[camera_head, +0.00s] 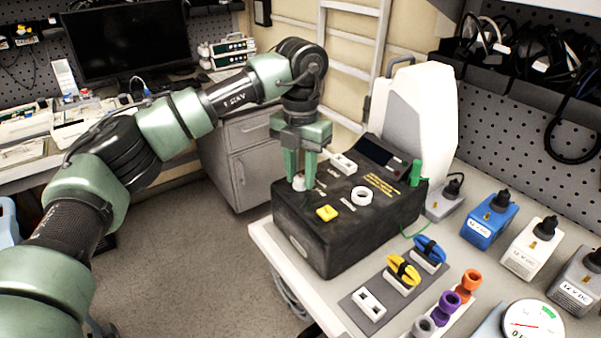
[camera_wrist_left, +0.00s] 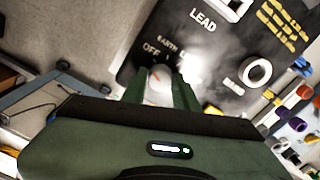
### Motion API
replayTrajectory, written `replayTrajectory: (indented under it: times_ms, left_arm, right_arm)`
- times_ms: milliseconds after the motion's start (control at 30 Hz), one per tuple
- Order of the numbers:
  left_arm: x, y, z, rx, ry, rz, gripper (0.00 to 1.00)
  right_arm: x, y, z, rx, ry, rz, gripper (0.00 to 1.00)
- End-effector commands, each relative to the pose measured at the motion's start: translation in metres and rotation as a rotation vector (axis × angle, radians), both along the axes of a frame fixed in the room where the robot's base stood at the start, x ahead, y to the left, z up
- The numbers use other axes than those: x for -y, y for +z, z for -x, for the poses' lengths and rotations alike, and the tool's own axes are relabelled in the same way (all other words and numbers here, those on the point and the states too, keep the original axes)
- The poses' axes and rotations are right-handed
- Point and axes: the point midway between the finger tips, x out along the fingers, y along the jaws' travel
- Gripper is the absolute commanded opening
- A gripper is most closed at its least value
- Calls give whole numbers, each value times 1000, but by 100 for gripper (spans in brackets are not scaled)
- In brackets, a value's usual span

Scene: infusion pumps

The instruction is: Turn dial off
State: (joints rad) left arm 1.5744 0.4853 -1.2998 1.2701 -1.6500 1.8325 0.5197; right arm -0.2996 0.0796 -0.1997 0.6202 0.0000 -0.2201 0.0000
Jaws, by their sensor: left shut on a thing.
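A black box-shaped device (camera_head: 345,238) stands on the light table and carries a white dial (camera_head: 299,183) near its left corner. My left gripper (camera_head: 302,182) points down with its two green fingers shut on the dial. In the left wrist view the pale dial (camera_wrist_left: 158,88) shows between the fingers, with a short orange mark on top near the "OFF" label. The fingers hide the dial's sides, so its exact setting is hard to read. My right gripper is not in view.
On the device are a white ring (camera_head: 361,196), a yellow socket (camera_head: 327,213) and a green plug (camera_head: 416,173). Power bricks, including a blue one (camera_head: 489,222), stand to the right. Open floor lies left.

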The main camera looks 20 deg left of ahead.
Motion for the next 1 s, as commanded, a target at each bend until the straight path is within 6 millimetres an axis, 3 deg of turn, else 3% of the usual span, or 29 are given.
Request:
replayTrajectory:
  times_ms: [267, 300, 367, 400, 767, 1000]
  left_arm:
    - [0, 1, -1, 3, 3, 1, 0]
    - [0, 1, -1, 3, 3, 1, 32]
    - [0, 1, -1, 3, 3, 1, 49]
    - [0, 1, -1, 3, 2, 1, 51]
    - [0, 5, -1, 3, 1, 1, 51]
    - [1, 43, -1, 5, 1, 1, 51]
  right_arm:
    - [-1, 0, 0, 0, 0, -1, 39]
    - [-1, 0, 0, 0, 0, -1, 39]
    - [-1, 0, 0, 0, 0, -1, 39]
    - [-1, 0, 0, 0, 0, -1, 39]
    - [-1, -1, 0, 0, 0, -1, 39]
    - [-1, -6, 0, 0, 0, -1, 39]
